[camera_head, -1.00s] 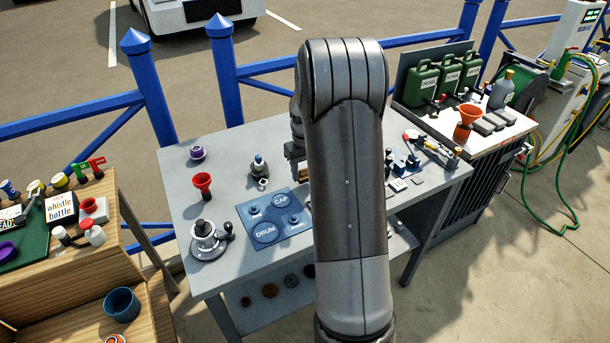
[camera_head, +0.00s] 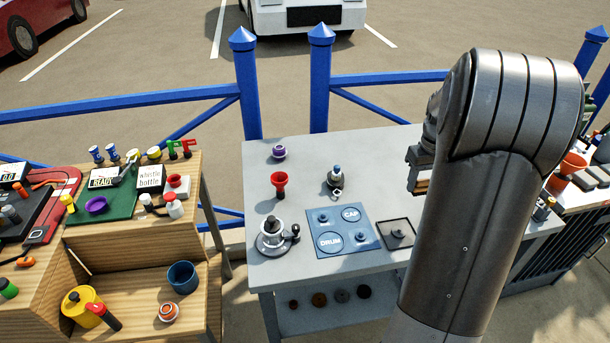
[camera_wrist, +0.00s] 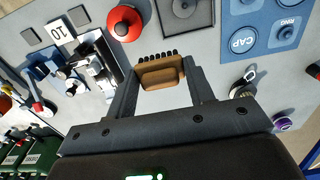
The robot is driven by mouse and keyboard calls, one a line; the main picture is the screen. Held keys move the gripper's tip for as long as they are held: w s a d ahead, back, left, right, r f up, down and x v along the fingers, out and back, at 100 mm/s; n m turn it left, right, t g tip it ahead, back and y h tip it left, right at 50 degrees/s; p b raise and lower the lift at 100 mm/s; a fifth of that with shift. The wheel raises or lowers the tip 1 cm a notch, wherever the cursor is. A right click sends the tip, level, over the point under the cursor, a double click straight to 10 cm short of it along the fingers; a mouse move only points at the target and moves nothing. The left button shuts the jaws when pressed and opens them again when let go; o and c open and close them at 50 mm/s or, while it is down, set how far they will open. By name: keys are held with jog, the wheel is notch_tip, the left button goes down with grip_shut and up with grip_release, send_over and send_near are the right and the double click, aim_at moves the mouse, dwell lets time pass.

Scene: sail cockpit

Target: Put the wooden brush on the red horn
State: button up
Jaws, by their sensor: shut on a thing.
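My gripper (camera_head: 420,168) is shut on the wooden brush (camera_wrist: 160,74), a brown block with a row of black bristles. In the wrist view the brush sits between the two fingers, above the grey table. In the head view only a small brown part of it (camera_head: 418,186) shows beside my arm. A red, flared horn-shaped thing (camera_head: 279,182) stands upright on the table, left of my gripper and apart from it. The wrist view also shows a round red thing (camera_wrist: 124,22) near the brush; I cannot tell whether it is a horn.
A blue board (camera_head: 345,238) marked DRUM and CAP lies on the grey table, with a dark square tray (camera_head: 397,233) beside it. A metal pot (camera_head: 272,235), a purple-topped item (camera_head: 279,149) and a small bottle (camera_head: 337,176) stand around. A wooden shelf (camera_head: 150,240) is left.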

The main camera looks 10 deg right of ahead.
jog(key=w+a+r, duration=0.3)
jog(key=w+a, duration=0.1)
jog(key=a, duration=0.4)
jog(key=w+a+r, duration=0.2)
jog(key=w+a, duration=0.2)
jog(key=a, duration=0.4)
jog(key=w+a+r, duration=0.3)
jog(key=w+a, duration=0.1)
jog(key=a, duration=0.4)
send_over(279, 177)
jog(key=f, duration=0.4)
jog(key=d+f, duration=0.1)
jog(key=f, duration=0.1)
jog(key=shift+s+f, duration=0.15)
jog(key=shift+f, duration=0.1)
jog(key=shift+a+f, duration=0.3)
jog(key=shift+a, duration=0.15)
jog(key=shift+f, duration=1.9)
jog(key=shift+f, duration=0.2)
jog(key=o, duration=1)
jog(key=shift+c, duration=0.2)
